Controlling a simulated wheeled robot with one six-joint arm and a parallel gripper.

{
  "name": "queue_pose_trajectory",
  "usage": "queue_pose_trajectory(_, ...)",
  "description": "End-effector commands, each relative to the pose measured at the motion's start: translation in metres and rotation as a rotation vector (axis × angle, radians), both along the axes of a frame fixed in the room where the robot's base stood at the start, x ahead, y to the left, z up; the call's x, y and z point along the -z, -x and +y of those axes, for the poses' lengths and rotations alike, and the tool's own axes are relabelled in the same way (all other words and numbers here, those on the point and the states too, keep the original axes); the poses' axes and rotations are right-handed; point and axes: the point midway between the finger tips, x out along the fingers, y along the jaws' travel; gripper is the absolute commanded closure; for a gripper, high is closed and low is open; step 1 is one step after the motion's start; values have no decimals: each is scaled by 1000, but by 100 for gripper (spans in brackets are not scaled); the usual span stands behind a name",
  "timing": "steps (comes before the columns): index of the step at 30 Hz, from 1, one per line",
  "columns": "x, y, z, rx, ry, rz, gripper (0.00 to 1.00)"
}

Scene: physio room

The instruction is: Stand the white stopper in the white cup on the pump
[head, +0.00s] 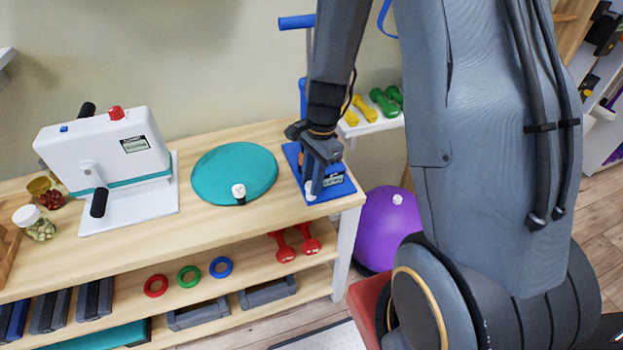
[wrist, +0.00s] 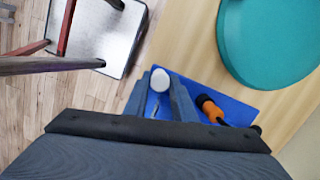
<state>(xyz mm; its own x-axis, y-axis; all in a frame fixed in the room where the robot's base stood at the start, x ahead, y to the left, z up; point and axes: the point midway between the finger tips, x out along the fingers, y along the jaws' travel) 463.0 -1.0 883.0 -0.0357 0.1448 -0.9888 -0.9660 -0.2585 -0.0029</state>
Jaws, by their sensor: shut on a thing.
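My gripper (head: 313,185) points down over a blue mat (head: 344,187) at the right end of the bench. Its fingers (wrist: 168,100) are shut on a small white round piece, which looks like the white stopper (wrist: 160,79); its white end also shows low at the fingertips in the head view (head: 310,197). I cannot tell if it touches the mat. A blue T-handle on a grey rod (head: 297,22), seemingly the pump, stands behind the bench, partly hidden by my arm. I cannot make out the white cup on it.
An orange-handled tool (wrist: 209,107) lies on the mat close beside my fingers. A teal disc (head: 218,168) bearing a small white-and-black piece (head: 238,191) is to the left, then a white crank machine (head: 112,150). A purple ball (head: 382,232) is right of the bench.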

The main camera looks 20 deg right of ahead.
Motion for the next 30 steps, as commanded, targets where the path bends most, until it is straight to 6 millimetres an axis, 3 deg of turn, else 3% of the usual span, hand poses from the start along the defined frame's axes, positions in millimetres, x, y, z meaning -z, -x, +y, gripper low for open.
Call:
queue_pose_trajectory(7,4,0,0,1,0,0,96)
queue_pose_trajectory(8,4,0,0,0,0,0,73)
queue_pose_trajectory(11,3,0,0,0,0,0,56)
queue_pose_trajectory(12,3,0,0,0,0,0,55)
queue_pose_trajectory(30,-1,0,0,0,0,0,53)
